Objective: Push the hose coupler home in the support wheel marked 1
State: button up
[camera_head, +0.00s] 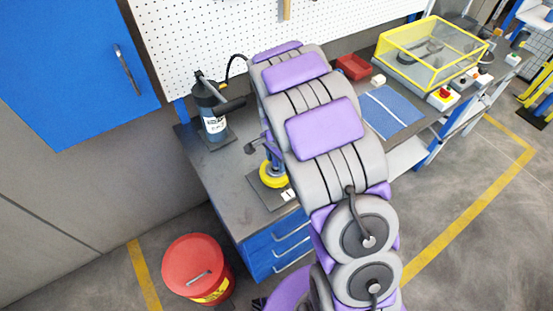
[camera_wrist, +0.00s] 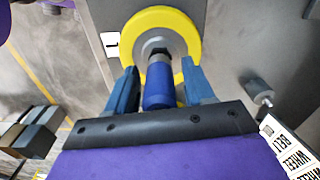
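The yellow support wheel (camera_wrist: 188,32) lies flat, with a grey hub at its centre, in the wrist view. In the head view the wheel (camera_head: 270,181) shows partly behind my arm. The hose coupler, a blue cylinder (camera_wrist: 158,88) with a dark end, stands at the hub; how deep it sits cannot be told. My gripper (camera_wrist: 160,72) has one finger on each side of the coupler, with narrow gaps showing, so it looks open around it. The number on the wheel cannot be read.
A black bottle-like device (camera_head: 212,115) stands on the bench left of the wheel. A red bin (camera_head: 198,262) is on the floor. A red tray (camera_head: 353,66), a blue mat (camera_head: 388,111) and a yellow-framed case (camera_head: 425,62) lie farther right. A small grey post (camera_wrist: 262,97) stands right of the wheel.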

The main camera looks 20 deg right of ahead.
jog(key=shift+o, duration=0.3)
jog(key=shift+r, duration=0.1)
jog(key=shift+r, duration=0.3)
notch_tip(320, 180, up, 16)
jog(key=p, duration=0.1)
jog(key=shift+r, duration=0.25)
jog(key=shift+a, duration=0.1)
jog(key=s+n+g+b, duration=0.2)
jog(key=s+n, duration=1.1)
jog(key=s, duration=2.1)
jog(key=b, duration=0.3)
jog(key=shift+a+f, duration=0.15)
jog(key=shift+f, duration=0.1)
